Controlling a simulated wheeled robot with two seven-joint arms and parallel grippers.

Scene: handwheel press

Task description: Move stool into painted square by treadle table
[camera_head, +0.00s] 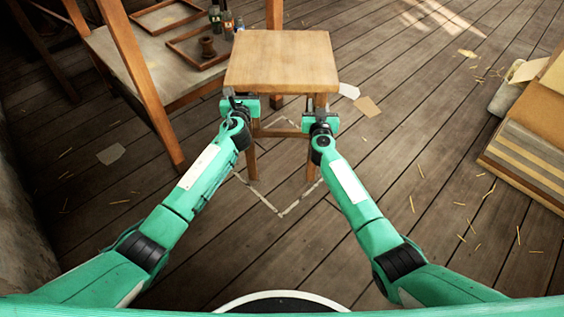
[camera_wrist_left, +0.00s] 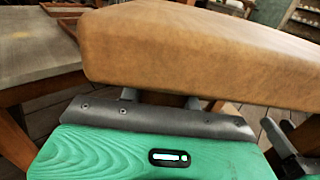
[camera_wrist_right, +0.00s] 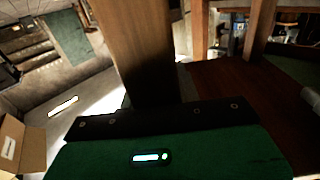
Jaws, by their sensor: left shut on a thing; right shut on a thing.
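The wooden stool (camera_head: 282,62) stands upright in the middle of the head view, its seat facing up. My left gripper (camera_head: 240,103) is shut on the stool's left front leg just under the seat; the left wrist view shows the seat edge (camera_wrist_left: 200,55) above the jaws. My right gripper (camera_head: 320,118) is shut on the right front leg (camera_wrist_right: 135,50). The painted square's pale outline (camera_head: 280,214) shows around and under the stool, one corner toward me. The near feet appear near its lines; the rear feet are hidden. I cannot tell whether the feet touch the floor.
A stack of boards and boxes (camera_head: 530,150) is at the right. Paper scraps (camera_head: 367,106) and straw lie on the otherwise open plank floor.

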